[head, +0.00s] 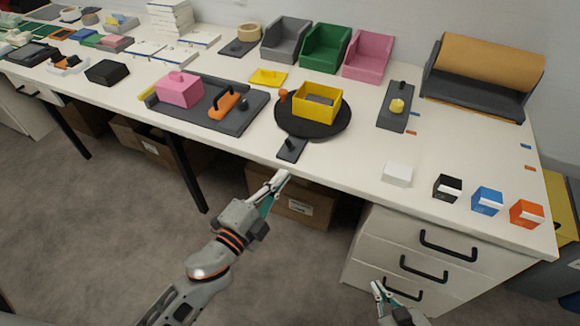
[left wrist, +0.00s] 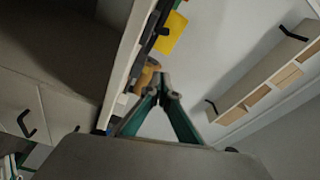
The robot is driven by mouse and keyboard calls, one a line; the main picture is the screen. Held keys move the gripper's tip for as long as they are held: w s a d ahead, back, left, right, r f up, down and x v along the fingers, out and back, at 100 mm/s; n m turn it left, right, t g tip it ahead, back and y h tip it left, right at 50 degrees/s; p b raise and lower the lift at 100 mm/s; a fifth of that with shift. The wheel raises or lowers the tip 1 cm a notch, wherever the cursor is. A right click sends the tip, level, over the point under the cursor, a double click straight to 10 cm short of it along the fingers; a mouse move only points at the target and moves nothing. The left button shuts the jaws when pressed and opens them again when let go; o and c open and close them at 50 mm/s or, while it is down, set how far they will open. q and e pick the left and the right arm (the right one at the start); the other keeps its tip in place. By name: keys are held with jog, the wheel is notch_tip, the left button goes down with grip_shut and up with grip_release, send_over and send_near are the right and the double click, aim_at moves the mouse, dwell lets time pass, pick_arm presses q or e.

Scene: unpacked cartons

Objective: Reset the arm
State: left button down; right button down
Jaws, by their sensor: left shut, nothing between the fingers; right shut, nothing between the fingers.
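My left gripper (head: 272,190) is in front of the table's front edge, just below the tabletop, in the head view. It is shut and empty. Its fingertips also meet in the left wrist view (left wrist: 162,84). My right gripper (head: 378,290) shows at the bottom of the head view, low in front of the drawers. It is shut and empty. Most of the right arm is out of view.
The white table (head: 350,165) carries a black round turntable (head: 312,130) with a yellow box (head: 325,105), a dark tray (head: 220,122) with a pink box (head: 178,90), and several small boxes at right. Drawers (head: 385,225) and cartons (head: 305,205) stand below. The floor at left is clear.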

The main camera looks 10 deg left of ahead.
pick_arm(q)
jog(key=shift+s+a, duration=0.3)
jog(key=shift+s, duration=0.25)
jog(key=shift+f, duration=0.1)
jog(key=s+a+f+n+g+y, duration=0.2)
jog(key=s+a+f+n+g, duration=0.1)
jog(key=s+a+f+n, duration=0.3)
jog(key=s+a+f+n+g+y, duration=0.3)
jog(key=s+a+f+n, duration=0.3)
jog(key=f, duration=0.9)
jog(key=s+n+p, duration=0.1)
jog(key=s+n, duration=0.2)
jog(key=shift+s+a+n, duration=0.2)
jog(key=shift+s+n, duration=0.2)
